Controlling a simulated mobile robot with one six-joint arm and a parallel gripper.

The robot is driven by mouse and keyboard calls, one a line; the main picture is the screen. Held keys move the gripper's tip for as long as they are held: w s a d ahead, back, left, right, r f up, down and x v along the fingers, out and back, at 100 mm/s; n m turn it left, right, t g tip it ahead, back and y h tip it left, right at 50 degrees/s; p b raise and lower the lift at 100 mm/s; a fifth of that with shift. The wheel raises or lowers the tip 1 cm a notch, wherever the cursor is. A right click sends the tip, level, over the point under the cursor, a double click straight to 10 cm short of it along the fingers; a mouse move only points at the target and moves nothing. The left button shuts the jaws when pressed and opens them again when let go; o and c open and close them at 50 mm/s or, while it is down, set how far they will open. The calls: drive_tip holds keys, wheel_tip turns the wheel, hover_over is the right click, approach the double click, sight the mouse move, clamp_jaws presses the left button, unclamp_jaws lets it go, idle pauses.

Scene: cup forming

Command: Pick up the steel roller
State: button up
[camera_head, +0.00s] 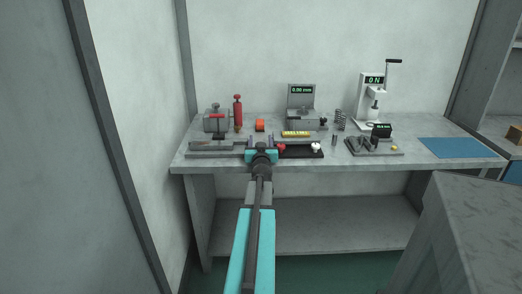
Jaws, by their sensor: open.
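A small upright grey metal cylinder (334,140) stands on the workbench (440,162), right of the black base plate; it may be the steel roller, but it is too small to tell for sure. My gripper (262,149) is over the front edge of the bench, to the left of that cylinder and apart from it. The gripper is open; its fingers are small and partly hidden by my wrist.
A black plate (304,154) with a white knob lies right of my gripper, a long grey fixture (214,149) left. A press (371,89) and blue mat (455,148) are right.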

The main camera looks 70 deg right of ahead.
idle(0.5)
drive_tip(key=c, duration=1.2)
drive_tip(key=shift+r, duration=0.1)
drive_tip(key=shift+r+p, duration=1.45)
drive_tip(key=shift+r, duration=0.2)
drive_tip(key=shift+s+a+r+p, duration=0.1)
drive_tip(key=shift+a+r+p, duration=0.05)
drive_tip(key=shift+r+p, duration=0.15)
drive_tip(key=s+a+p, duration=0.1)
drive_tip(key=s+a, duration=0.2)
drive_tip(key=s+a+p, duration=0.2)
drive_tip(key=s, duration=0.1)
drive_tip(key=s+a+p, duration=0.1)
drive_tip(key=s+a, duration=0.2)
drive_tip(key=shift+s+a+r, duration=0.25)
drive_tip(key=shift+a+r, duration=0.1)
drive_tip(key=shift+r, duration=0.05)
drive_tip(key=shift+s+r+p, duration=0.1)
drive_tip(key=shift+s+p, duration=0.05)
drive_tip(key=shift+p, duration=1.1)
drive_tip(key=a+p, duration=0.1)
drive_tip(key=p, duration=0.4)
drive_tip(key=shift+s+r, duration=0.1)
drive_tip(key=shift+s, duration=0.3)
drive_tip(key=shift+s+a+p, duration=0.2)
drive_tip(key=shift+s+p, duration=0.05)
drive_tip(key=shift+p, duration=0.8)
